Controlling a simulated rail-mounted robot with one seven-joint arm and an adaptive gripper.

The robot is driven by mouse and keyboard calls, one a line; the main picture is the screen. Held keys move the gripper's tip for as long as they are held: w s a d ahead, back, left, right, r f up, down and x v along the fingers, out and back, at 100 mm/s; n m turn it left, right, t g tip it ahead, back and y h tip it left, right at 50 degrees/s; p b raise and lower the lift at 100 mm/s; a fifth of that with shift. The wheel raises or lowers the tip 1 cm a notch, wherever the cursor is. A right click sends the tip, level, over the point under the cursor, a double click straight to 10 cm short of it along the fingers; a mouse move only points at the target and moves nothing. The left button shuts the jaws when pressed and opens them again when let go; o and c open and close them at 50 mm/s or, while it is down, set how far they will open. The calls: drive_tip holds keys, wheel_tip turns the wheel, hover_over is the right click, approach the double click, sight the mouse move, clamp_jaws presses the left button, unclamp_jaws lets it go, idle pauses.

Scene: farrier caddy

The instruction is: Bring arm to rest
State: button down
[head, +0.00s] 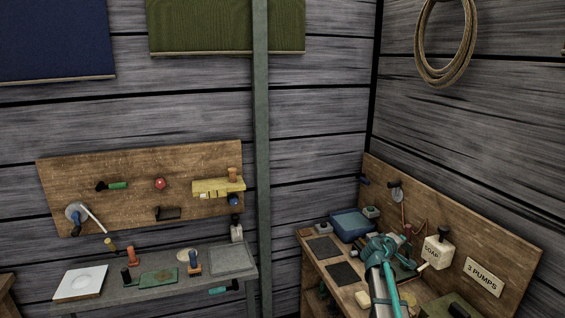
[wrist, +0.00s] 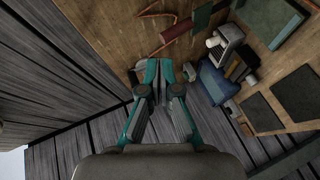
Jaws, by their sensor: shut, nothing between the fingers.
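My gripper (head: 386,246) is over the right-hand bench in the head view, and my arm runs up to it from the bottom edge. In the wrist view the teal and grey fingers of my gripper (wrist: 165,72) are together with nothing between them. They point at the wooden backboard (wrist: 135,30). In the head view the fingertips are hard to make out against the bench things behind them.
A soap bottle (head: 438,252) and a "3 PUMPS" sign (head: 484,277) are right of my gripper. A blue tray (head: 351,225) and dark mats (head: 341,273) lie left of it. A grey post (head: 262,150) stands between this bench and the left bench (head: 230,260).

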drive_tip(key=s+a+f+m+g+y, duration=0.25)
drive_tip(key=s+a+f, duration=0.35)
drive_tip(key=s+f, duration=0.3)
drive_tip(key=s+a+f+m+g+y, duration=0.1)
drive_tip(key=s+a+f+g+y, duration=0.15)
drive_tip(key=s+a+f, duration=0.65)
drive_tip(key=s+a+f+m+g+y, duration=0.1)
drive_tip(key=s+a+f+g+y, duration=0.2)
drive_tip(key=s+a+f, duration=0.45)
drive_tip(key=s+a+f+m+g+y, duration=0.2)
drive_tip(key=s+a+f, duration=0.2)
drive_tip(key=s, duration=0.7)
drive_tip(key=s+f+g+b, duration=0.2)
drive_tip(key=s+f+b, duration=0.9)
drive_tip(key=f, duration=0.7)
drive_tip(key=s+f+g+b, duration=0.3)
drive_tip(key=s+f+b, duration=0.5)
drive_tip(key=f+b, duration=0.65)
drive_tip(key=s+f+g+b, duration=0.2)
drive_tip(key=s+f+b, duration=0.75)
drive_tip(key=f, duration=1.05)
wheel_tip(320, 180, up, 13)
drive_tip(key=p, duration=1.4)
drive_tip(key=shift+s+d+r, duration=0.15)
drive_tip(key=shift+s+d, duration=0.05)
drive_tip(key=shift+d, duration=0.05)
